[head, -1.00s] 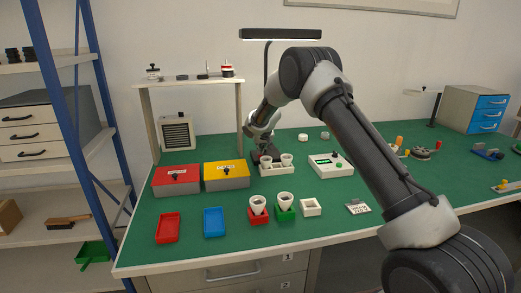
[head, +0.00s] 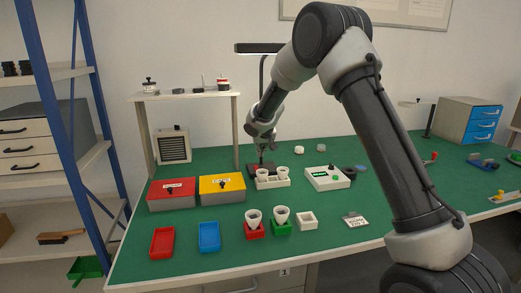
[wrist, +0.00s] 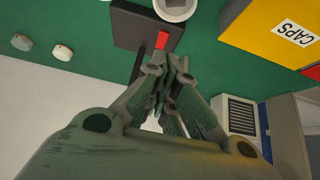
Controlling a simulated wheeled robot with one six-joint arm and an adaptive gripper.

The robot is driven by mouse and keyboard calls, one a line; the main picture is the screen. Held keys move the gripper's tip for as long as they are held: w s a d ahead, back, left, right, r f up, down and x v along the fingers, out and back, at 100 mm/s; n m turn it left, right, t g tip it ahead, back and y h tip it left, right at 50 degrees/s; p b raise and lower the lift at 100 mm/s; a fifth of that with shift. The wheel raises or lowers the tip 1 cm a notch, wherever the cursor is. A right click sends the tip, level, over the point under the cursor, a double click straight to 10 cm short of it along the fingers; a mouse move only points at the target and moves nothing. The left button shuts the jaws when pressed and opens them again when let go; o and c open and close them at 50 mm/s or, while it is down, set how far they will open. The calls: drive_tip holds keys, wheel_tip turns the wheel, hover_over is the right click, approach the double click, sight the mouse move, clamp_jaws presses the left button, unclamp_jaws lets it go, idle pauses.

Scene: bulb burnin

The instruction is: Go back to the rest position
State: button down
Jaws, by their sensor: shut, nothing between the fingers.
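My gripper (head: 261,156) is shut and empty, pointing down above the dark base (head: 256,171) of the lamp, behind the white two-hole rack (head: 272,183). In the wrist view its closed fingers (wrist: 174,68) hang over the green bench, with a black block carrying a red patch (wrist: 162,41) beyond them. The rack holds two white cup-like pieces. Two more stand in a red holder (head: 255,232) and a green holder (head: 281,228) near the bench front.
A red box (head: 172,200) and yellow box (head: 222,196) stand left of the rack. Red (head: 162,243) and blue (head: 209,237) trays lie in front. A white device (head: 329,180) stands right. A small shelf (head: 187,95) rises at the back left. The lamp post is close to my gripper.

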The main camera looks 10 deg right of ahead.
drive_tip(key=shift+s+r, duration=0.2)
drive_tip(key=shift+s, duration=0.15)
drive_tip(key=s+d+f+n+g+h, duration=0.2)
drive_tip(key=s+d+f+g, duration=0.15)
drive_tip(key=s+f, duration=0.2)
drive_tip(key=s+d+r+m, duration=0.1)
drive_tip(key=s+d+r, duration=0.4)
drive_tip(key=s, duration=1)
drive_tip(key=s+d+r+y, duration=0.1)
drive_tip(key=s+d+r, duration=0.4)
drive_tip(key=s, duration=1.1)
drive_tip(key=s+d+r+m, duration=0.1)
drive_tip(key=s+d+r, duration=0.4)
drive_tip(key=s+r, duration=0.5)
drive_tip(key=s, duration=0.6)
drive_tip(key=shift+d+r+m+t+y, duration=0.25)
drive_tip(key=shift+d+m+t+y, duration=0.05)
drive_tip(key=shift+d+t, duration=0.1)
